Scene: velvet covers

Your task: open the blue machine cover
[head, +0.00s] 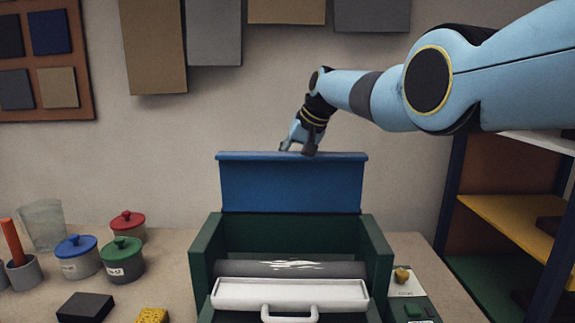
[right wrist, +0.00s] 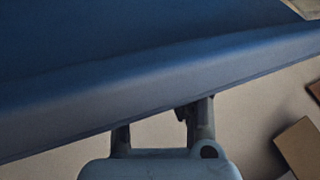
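The blue machine cover (head: 290,184) stands raised and about upright at the back of the green machine (head: 375,250). It also fills the upper part of the right wrist view (right wrist: 130,70). My right gripper (head: 299,148) is at the cover's top edge, near its middle. In the right wrist view my right gripper (right wrist: 162,135) has its two fingers apart, both running up to the cover's edge on the same side. The cover hides the fingertips, so I cannot tell whether they touch it. My left gripper is not in view.
Inside the machine are a dark roller (head: 235,268) and a white part with a handle (head: 290,293). Lidded pots, red (head: 127,226), blue (head: 77,257) and green (head: 122,260), stand left. A shelf unit (head: 510,225) stands right. Panels (head: 213,32) hang on the wall.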

